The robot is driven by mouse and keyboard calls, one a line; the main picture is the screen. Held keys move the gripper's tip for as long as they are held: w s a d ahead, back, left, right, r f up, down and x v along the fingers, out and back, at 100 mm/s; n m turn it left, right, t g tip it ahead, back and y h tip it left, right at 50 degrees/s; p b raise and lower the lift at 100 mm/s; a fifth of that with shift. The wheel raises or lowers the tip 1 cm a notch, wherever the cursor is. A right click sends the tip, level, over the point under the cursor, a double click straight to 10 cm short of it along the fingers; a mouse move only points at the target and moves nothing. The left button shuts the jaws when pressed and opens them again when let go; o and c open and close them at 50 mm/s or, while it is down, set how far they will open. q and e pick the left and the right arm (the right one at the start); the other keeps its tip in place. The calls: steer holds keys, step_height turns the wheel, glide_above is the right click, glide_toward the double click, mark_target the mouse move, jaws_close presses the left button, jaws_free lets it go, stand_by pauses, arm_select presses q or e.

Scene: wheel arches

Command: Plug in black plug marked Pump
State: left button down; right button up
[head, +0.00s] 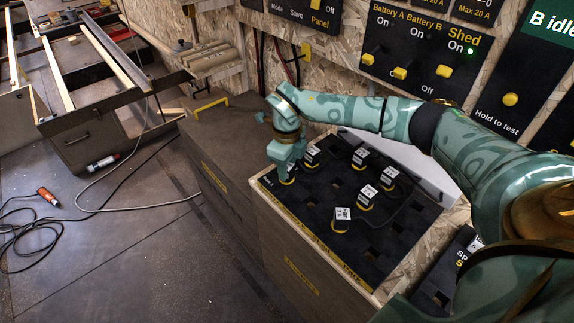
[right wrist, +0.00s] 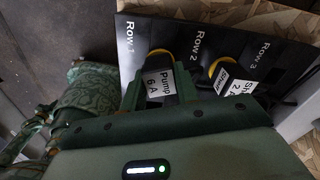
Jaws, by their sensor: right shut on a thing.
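The black plug marked Pump, 6 A (right wrist: 160,82), has a white label and a yellow ring. It is between the two fingers of my right gripper (right wrist: 158,92) in the right wrist view. In the head view my right gripper (head: 286,171) is at the far left corner of the black socket board (head: 310,222), shut on this plug. Only a bit of its yellow ring (head: 288,182) shows there, low against the board. I cannot tell whether it is fully seated. The board's row labels show in the right wrist view, with Row 1 (right wrist: 130,31) nearest the plug. My left gripper is out of view.
Several other labelled plugs stand on the board, one (head: 312,154) close beside my right gripper and others (head: 360,157) further right. A dark cable loops on the board. A switch panel (head: 415,60) is on the wall behind. Brown cabinets (head: 220,150) stand left.

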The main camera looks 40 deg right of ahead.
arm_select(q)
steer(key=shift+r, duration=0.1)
arm_select(e)
steer(key=o, duration=1.6)
steer(key=shift+f, duration=0.1)
steer(key=shift+c, duration=0.2)
step_height(320, 180, up, 9)
steer(key=p, duration=0.7)
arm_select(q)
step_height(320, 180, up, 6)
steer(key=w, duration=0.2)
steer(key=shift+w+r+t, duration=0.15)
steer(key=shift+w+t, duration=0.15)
